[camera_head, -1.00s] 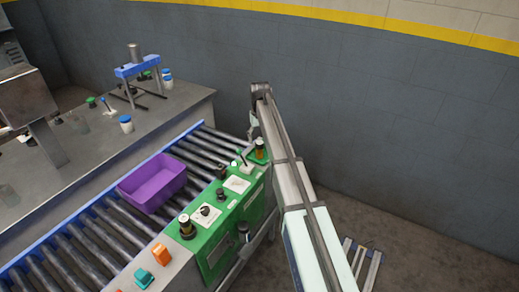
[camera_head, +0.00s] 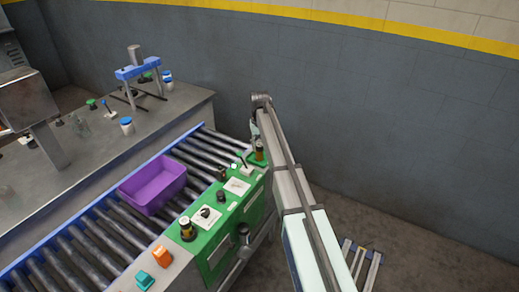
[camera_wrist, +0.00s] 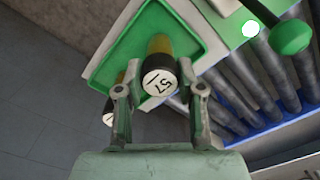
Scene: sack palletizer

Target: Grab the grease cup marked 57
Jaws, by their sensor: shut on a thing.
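The grease cup marked 57 (camera_wrist: 159,82) has a white lid face with a black rim and a yellow-amber body. In the wrist view it stands between the two fingers of my gripper (camera_wrist: 159,92), which is shut on it. The cup is over a green tray (camera_wrist: 185,22) with a raised rim. A second cup (camera_wrist: 109,117) with a white face is partly hidden behind the left finger; its mark is not readable. In the head view an amber cup (camera_head: 259,151) shows at the far end of the green panel, beside my arm; its mark cannot be read.
A lever with a green knob (camera_wrist: 290,37) stands at upper right in the wrist view, near a bright white round spot (camera_wrist: 251,28). The roller conveyor (camera_head: 95,240) carries a purple bin (camera_head: 153,186).

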